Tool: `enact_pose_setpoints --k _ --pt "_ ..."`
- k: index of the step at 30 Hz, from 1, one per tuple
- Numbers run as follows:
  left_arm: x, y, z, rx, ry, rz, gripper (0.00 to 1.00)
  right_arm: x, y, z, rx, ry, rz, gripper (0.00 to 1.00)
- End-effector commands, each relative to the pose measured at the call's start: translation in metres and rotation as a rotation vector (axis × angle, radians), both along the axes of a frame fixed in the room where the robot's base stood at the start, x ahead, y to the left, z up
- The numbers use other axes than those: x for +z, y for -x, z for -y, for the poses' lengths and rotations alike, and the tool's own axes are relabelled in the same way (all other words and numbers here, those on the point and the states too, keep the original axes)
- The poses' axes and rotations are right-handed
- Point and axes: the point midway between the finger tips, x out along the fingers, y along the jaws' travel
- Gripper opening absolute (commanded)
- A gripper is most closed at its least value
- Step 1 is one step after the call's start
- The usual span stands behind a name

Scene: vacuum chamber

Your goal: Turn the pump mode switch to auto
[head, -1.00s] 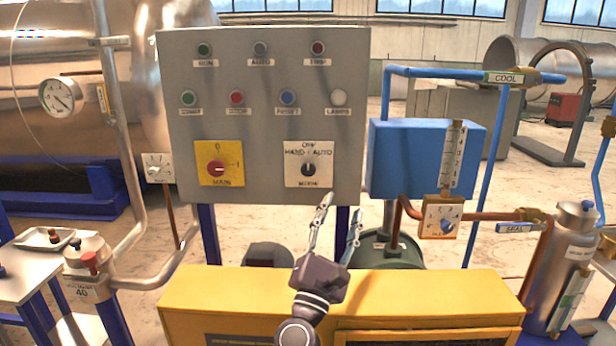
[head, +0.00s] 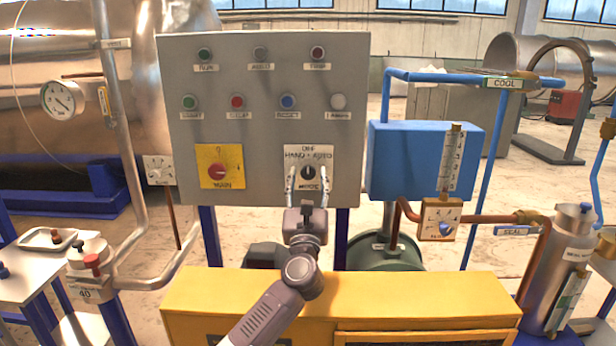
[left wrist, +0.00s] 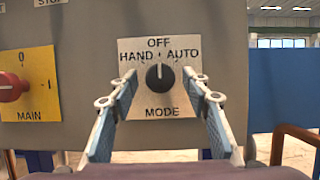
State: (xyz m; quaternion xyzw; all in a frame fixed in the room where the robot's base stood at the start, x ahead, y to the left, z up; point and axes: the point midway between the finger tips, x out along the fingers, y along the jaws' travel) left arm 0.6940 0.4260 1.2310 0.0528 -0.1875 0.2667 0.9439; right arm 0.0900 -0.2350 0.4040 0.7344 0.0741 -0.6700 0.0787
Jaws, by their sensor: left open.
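The mode switch is a black knob (head: 309,172) on a cream plate (head: 322,153) at the lower right of the grey panel. In the left wrist view the knob (left wrist: 160,76) shows between HAND and AUTO, below OFF, with MODE underneath. Its white pointer mark is at the top, towards OFF. My left gripper (head: 308,180) is open in front of the plate. In the left wrist view its two fingers (left wrist: 160,88) stand either side of the knob, apart from it. My right gripper is in neither view.
The red main switch (head: 219,168) on a yellow plate sits left of the mode switch. Push buttons and lamps fill the grey panel (head: 350,60) above. A yellow cabinet (head: 420,295) stands below, and a blue box (head: 400,160) with a gauge is on the right.

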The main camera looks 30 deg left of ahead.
Motion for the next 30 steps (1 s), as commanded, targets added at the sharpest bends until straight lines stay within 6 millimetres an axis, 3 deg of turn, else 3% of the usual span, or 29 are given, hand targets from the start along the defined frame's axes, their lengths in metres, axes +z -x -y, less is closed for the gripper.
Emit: enact_pose_setpoints --k 7,18,30 --pt "0.0 -0.001 0.0 -0.001 0.0 0.0 0.43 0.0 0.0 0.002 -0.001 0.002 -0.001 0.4" --pt "0.0 0.0 0.0 0.0 0.0 0.0 0.02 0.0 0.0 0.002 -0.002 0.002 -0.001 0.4" --pt "0.003 0.0 -0.001 0.0 -0.075 -0.049 0.02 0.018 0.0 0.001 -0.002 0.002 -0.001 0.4"
